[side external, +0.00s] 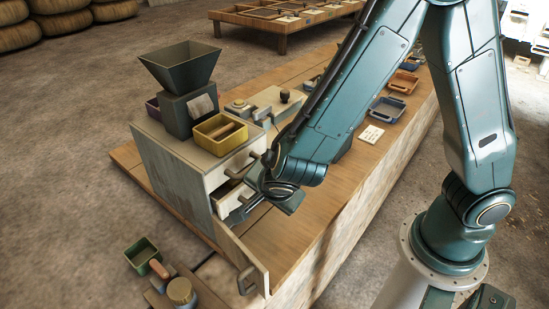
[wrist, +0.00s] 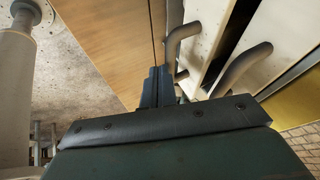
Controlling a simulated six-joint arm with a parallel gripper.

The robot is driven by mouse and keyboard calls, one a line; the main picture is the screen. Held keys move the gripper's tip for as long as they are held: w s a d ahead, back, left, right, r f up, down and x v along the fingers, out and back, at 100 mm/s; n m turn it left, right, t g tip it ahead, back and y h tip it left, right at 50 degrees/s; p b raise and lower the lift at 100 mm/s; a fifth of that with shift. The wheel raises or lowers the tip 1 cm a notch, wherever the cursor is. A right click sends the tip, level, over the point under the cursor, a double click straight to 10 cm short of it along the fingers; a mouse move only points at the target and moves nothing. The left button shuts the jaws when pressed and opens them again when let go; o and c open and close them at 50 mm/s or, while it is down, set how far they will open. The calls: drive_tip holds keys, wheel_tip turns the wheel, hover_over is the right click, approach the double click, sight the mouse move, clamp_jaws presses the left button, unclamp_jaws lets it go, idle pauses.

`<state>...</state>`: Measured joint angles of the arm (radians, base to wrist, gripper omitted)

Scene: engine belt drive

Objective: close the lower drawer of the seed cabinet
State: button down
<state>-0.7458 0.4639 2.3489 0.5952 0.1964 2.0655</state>
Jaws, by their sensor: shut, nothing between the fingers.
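The seed cabinet (side external: 170,185) is a pale box on the wooden bench in the side view. Its drawer fronts face right, with a dark gap between them. A drawer (side external: 230,189) stands partly out below the upper front. My gripper (side external: 236,216) is shut and empty, low beside the drawer fronts. In the wrist view its fingertips (wrist: 155,74) are together, close to a grey bar handle (wrist: 184,43) on a pale front. A second handle (wrist: 243,67) is farther right. My arm hides part of the fronts, and contact is unclear.
An open cabinet door (side external: 243,257) with a handle swings out below my gripper. A hopper (side external: 181,72) and a yellow bin (side external: 221,133) stand on the cabinet top. A green bin (side external: 143,256) is at lower left. The bench right of the cabinet has bare room.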

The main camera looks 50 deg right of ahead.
drive_tip(key=shift+w, duration=2.1)
drive_tip(key=shift+s+r, duration=0.1)
drive_tip(key=shift+s+r, duration=0.1)
drive_tip(key=shift+s, duration=0.45)
drive_tip(key=s+f+v, duration=0.1)
drive_tip(key=s+v, duration=0.1)
drive_tip(key=v, duration=0.9)
drive_tip(key=shift+s+d+r, duration=0.15)
drive_tip(key=shift+s+r, duration=0.15)
drive_tip(key=shift+s, duration=0.1)
drive_tip(key=shift+d, duration=0.1)
